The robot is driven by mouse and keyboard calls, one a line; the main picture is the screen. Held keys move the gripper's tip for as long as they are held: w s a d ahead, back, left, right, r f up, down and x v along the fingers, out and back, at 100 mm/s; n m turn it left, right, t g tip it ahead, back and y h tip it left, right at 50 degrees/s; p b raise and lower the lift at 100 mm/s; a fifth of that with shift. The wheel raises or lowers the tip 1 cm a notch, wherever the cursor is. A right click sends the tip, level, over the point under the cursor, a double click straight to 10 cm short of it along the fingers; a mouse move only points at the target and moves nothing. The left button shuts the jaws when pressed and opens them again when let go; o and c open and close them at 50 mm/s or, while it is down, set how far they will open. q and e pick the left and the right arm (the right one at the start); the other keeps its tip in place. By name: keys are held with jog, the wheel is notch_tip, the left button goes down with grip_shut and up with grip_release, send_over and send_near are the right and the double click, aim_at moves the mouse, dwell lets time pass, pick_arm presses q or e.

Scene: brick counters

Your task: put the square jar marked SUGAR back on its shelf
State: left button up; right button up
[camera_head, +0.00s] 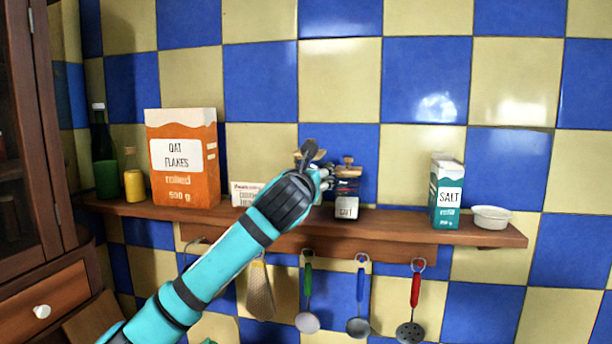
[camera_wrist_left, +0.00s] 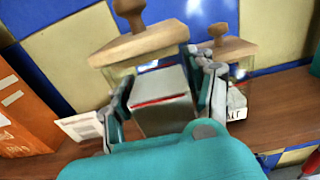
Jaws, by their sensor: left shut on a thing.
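My left gripper (camera_wrist_left: 163,88) is shut on a pale, square-sided thing (camera_wrist_left: 165,118) with a thin red line near its top. No lettering shows on it, so I cannot tell if it is the SUGAR jar. Directly behind it is a square wooden lid (camera_wrist_left: 135,44) with a knob; I cannot tell if lid and held thing are one. In the head view my gripper (camera_head: 320,175) is at the shelf (camera_head: 400,226), and my arm hides what it holds. Just right stands a small wooden-lidded jar (camera_head: 346,207), its label partly readable. My right gripper is out of view.
Left of my gripper stand a small white packet (camera_head: 242,194), an orange oat flakes box (camera_head: 183,160), a yellow jar (camera_head: 134,186) and a green bottle (camera_head: 104,160). Shelf between small jar and carton is clear. Utensils hang below.

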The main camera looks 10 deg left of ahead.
pick_arm(q)
jog(key=w+a, duration=0.1)
jog(key=w, duration=0.1)
jog(key=w+f+p, duration=0.1)
jog(key=w+a+p, duration=0.1)
jog(key=w, duration=0.1)
jog(key=shift+w+a+f, duration=0.15)
jog(key=shift+w+a, duration=0.15)
jog(key=shift+w, duration=0.05)
notch_tip(320, 180, down, 2)
jog(key=shift+s+d+f+p, duration=0.1)
jog(key=shift+p, duration=0.8)
jog(key=shift+f, duration=0.35)
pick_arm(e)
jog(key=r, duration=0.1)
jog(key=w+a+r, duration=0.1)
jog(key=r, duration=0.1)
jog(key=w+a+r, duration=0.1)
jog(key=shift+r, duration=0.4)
pick_arm(q)
jog(key=shift+f, duration=0.1)
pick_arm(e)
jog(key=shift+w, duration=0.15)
